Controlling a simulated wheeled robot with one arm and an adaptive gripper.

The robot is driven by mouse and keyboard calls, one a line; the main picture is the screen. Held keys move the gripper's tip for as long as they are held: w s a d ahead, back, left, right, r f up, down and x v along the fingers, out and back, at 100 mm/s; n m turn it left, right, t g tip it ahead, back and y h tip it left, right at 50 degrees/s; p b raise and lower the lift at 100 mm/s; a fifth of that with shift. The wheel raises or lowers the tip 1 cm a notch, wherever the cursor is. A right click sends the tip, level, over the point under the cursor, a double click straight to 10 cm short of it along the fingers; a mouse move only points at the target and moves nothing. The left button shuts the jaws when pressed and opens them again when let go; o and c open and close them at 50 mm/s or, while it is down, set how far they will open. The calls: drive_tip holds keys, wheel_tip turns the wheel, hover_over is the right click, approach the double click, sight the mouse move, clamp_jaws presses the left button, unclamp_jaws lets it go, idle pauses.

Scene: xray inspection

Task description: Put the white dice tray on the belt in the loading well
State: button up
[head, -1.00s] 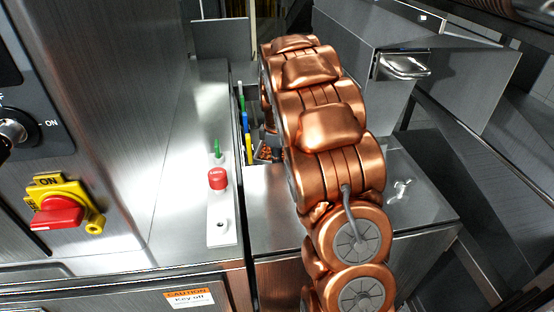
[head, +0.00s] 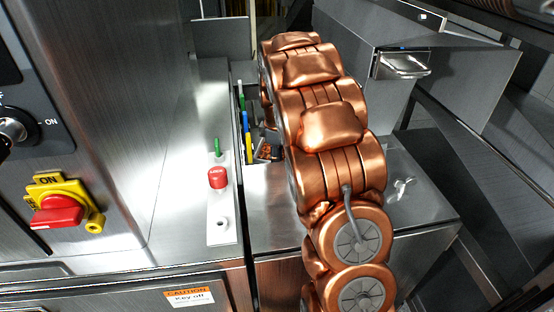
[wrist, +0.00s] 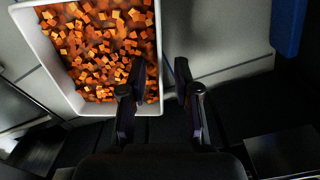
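The white tray (wrist: 37,45) lies at the upper left of the wrist view, full of orange and brown cubes. Its lower right corner faces me. My gripper (wrist: 160,72) is open in the wrist view. Its left finger is over the cubes and its right finger is outside the tray, with the tray's right wall between them. I cannot tell whether either finger touches the wall. In the head view my arm hides the gripper and most of the well. A small patch of orange cubes (head: 264,152) shows beside my arm there.
A blue upright piece (wrist: 288,25) stands right of the tray in the wrist view. A red and yellow switch (head: 62,208) is on the left panel.

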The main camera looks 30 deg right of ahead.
wheel_tip(320, 180, up, 12)
drive_tip(key=shift+f+b, duration=0.25)
drive_tip(key=shift+b, duration=0.2)
drive_tip(key=shift+a, duration=0.1)
idle(0.5)
